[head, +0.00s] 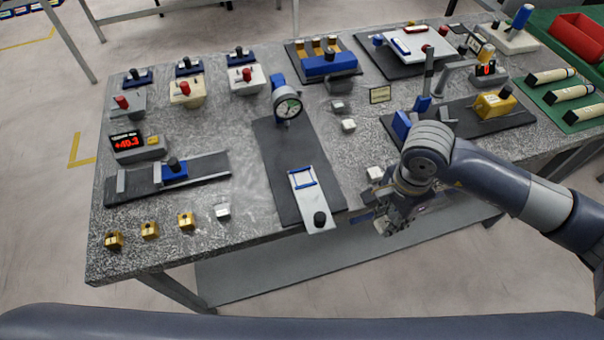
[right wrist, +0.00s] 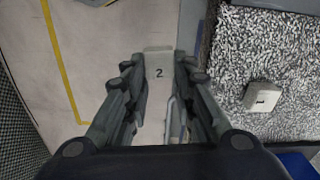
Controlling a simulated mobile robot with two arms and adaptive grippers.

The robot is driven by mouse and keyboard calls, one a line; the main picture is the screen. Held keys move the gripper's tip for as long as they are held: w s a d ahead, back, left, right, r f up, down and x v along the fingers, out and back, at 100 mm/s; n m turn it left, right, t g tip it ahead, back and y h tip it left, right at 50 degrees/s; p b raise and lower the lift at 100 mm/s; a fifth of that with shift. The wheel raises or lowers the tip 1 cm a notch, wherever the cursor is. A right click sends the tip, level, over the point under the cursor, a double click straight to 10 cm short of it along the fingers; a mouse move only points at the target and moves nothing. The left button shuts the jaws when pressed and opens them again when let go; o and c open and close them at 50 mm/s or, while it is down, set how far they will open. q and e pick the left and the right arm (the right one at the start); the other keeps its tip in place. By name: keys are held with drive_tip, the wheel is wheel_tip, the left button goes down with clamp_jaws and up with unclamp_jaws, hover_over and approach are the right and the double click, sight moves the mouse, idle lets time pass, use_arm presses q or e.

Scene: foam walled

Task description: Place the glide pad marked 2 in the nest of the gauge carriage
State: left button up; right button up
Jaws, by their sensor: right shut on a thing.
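My right gripper (head: 382,226) is just off the front edge of the table. In the right wrist view, the gripper (right wrist: 158,85) is shut on the pale glide pad marked 2 (right wrist: 158,62), with its number facing the camera. The pad sits between the fingertips, over the floor. The gauge carriage (head: 313,208) is a light plate with a black knob, on a dark base left of my gripper. Its nest (head: 303,180), with blue edges, looks empty. A dial gauge (head: 288,107) stands behind it. My left gripper is out of view.
The glide pad marked 1 (right wrist: 260,97) lies on the speckled table beside my gripper. More small pale pads (head: 348,125) lie right of the gauge base. A dark fixture with a yellow block (head: 494,103) stands behind my right arm. Small brass blocks (head: 150,230) line the front left.

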drive_tip(key=w+r+m, duration=0.2)
drive_tip(key=m, duration=0.2)
wheel_tip(320, 180, up, 6)
drive_tip(key=m+p, duration=0.8)
drive_tip(key=m, duration=0.7)
hover_over(305, 183)
drive_tip(key=shift+f+p, duration=0.4)
drive_tip(key=shift+f, duration=0.05)
wheel_tip(305, 183, down, 2)
drive_tip(key=shift+f+p, duration=0.1)
drive_tip(key=shift+p, duration=0.55)
drive_tip(key=shift+f, duration=0.25)
use_arm(q)
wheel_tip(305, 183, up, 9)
drive_tip(key=b, duration=0.1)
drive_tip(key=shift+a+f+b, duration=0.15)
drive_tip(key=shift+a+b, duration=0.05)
drive_tip(key=shift+b, duration=0.1)
use_arm(e)
drive_tip(key=shift+f, duration=0.65)
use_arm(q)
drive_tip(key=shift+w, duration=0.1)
use_arm(e)
drive_tip(key=o, duration=0.9)
